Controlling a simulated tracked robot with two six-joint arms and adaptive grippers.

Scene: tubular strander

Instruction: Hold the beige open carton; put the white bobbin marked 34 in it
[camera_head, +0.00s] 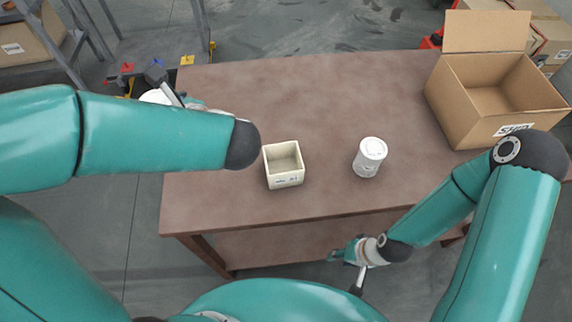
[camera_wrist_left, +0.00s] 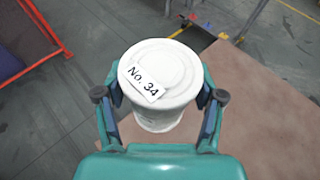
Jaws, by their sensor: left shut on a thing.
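The white bobbin marked "No. 34" (camera_wrist_left: 158,80) sits between the fingers of my left gripper (camera_wrist_left: 160,105), which is shut on it. In the head view the bobbin (camera_head: 154,97) shows only partly behind my left arm, by the table's left edge. The beige open carton (camera_head: 285,181) stands upright on the table, left of its middle, and looks empty inside. My right gripper (camera_head: 345,268) is low in front of the table's front edge, apart from the carton, with its fingers spread and nothing between them.
Another white bobbin (camera_head: 369,157) stands on the brown table (camera_head: 300,95), right of the carton; its marking is unreadable. A large open cardboard box (camera_head: 475,115) stands at the table's right end. The back middle of the table is clear. Shelving (camera_head: 90,45) stands at the far left.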

